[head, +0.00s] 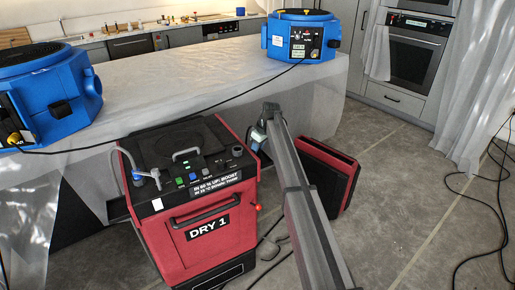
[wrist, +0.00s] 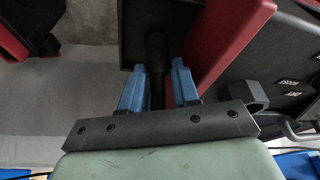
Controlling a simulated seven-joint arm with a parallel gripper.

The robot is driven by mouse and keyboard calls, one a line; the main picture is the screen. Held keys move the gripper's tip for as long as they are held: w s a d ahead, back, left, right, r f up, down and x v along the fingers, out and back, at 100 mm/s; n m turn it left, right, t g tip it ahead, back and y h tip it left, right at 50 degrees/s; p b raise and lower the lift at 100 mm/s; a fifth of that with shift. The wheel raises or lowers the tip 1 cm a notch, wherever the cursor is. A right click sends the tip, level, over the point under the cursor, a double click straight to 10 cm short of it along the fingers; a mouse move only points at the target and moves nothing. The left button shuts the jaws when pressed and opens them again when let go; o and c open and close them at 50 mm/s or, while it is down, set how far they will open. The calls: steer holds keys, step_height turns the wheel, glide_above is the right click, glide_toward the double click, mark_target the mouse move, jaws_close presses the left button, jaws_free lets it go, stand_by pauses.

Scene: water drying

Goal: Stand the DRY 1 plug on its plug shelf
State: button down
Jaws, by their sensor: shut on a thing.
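The DRY 1 machine (head: 190,205) is a red and black box standing on the floor, with its label on the front. My gripper (wrist: 158,88) has two blue fingers, shut on a dark cylindrical thing, likely the DRY 1 plug (wrist: 156,62). In the head view the gripper is behind the machine's right rear edge, mostly hidden by my arm. In the wrist view, a flat black surface (wrist: 132,22) lies just beyond the plug, beside the red side wall. It may be the plug shelf; I cannot tell whether the plug touches it.
A red and black panel unit (head: 327,178) stands on the floor right of my arm. Blue fans stand on the plastic-covered counter (head: 220,85), one at left (head: 55,95), one at back (head: 300,38). Black cables (head: 490,205) lie at right.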

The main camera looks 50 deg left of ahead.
steer(key=c, duration=1.1)
jaws_free()
steer(key=shift+f, duration=0.1)
steer(key=v, duration=1.2)
